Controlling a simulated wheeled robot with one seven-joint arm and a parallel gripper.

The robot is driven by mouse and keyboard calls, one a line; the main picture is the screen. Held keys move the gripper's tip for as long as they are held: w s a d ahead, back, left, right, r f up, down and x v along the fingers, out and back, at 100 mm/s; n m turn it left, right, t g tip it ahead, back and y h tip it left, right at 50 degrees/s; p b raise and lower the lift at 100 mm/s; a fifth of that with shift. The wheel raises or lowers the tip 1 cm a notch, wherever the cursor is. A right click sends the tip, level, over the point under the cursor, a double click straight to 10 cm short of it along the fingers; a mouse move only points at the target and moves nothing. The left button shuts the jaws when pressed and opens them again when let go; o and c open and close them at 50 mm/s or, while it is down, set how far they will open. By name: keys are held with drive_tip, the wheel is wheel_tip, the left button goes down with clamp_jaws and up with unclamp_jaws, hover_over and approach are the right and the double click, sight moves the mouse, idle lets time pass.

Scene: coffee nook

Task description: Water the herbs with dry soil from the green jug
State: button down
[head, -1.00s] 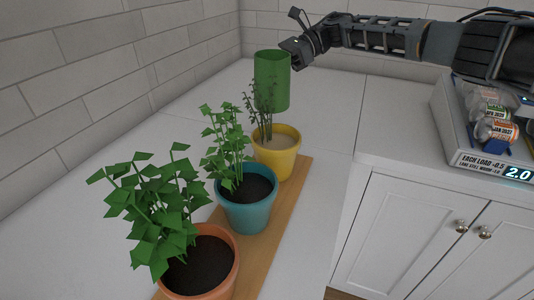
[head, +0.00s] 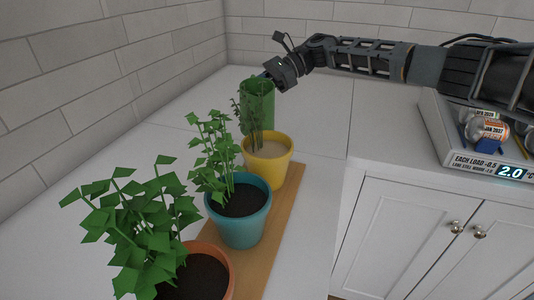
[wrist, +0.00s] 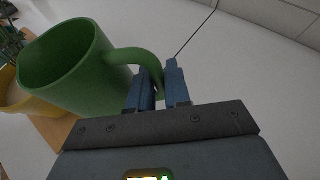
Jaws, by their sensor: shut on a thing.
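My gripper (head: 270,76) is shut on the handle of the green jug (head: 259,108); the wrist view shows the handle between the blue fingers (wrist: 160,82). The jug (wrist: 62,72) looks about upright, just behind the yellow pot (head: 267,174). I cannot tell whether its base touches the counter. The yellow pot's soil (head: 268,149) is pale and looks dry, and its herb is thin and dull green. The teal pot (head: 240,228) and the terracotta pot (head: 226,268) hold dark soil and leafy green herbs.
The pots stand in a row on a wooden board (head: 286,207). A tiled wall (head: 90,80) runs along the left. At the right, a grey unit (head: 455,150) with a 2.0 display holds several small labelled items. The white counter (head: 315,125) right of the jug is clear.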

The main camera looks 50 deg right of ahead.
sight(254, 77)
drive_tip(key=shift+s+a+r+n+t+h+p, duration=0.15)
drive_tip(key=shift+s+r+n+p, duration=0.1)
drive_tip(key=shift+r+p, duration=0.25)
drive_tip(key=shift+s+a+r+n+t+h+p, duration=0.1)
drive_tip(key=shift+s+a+r+n+p, duration=0.1)
drive_tip(key=shift+r+p, duration=0.35)
drive_tip(key=shift+s+a+r+n+t+h+p, duration=0.15)
drive_tip(key=shift+r+n+p, duration=0.1)
drive_tip(key=shift+r+p, duration=0.25)
drive_tip(key=shift+s+a+r+n+p, duration=0.2)
drive_tip(key=shift+s+r+n+p, duration=0.1)
drive_tip(key=shift+p, duration=0.1)
drive_tip(key=shift+s+a+r+t+h+p, duration=0.2)
drive_tip(key=shift+r+t+h+p, duration=0.1)
drive_tip(key=shift+r+p, duration=0.2)
drive_tip(key=shift+n, duration=0.3)
drive_tip(key=shift+s+a, duration=0.1)
drive_tip(key=shift+s, duration=0.1)
drive_tip(key=shift+s+a+p, duration=0.7)
drive_tip(key=shift+s+a, duration=0.3)
drive_tip(key=shift+s, duration=0.1)
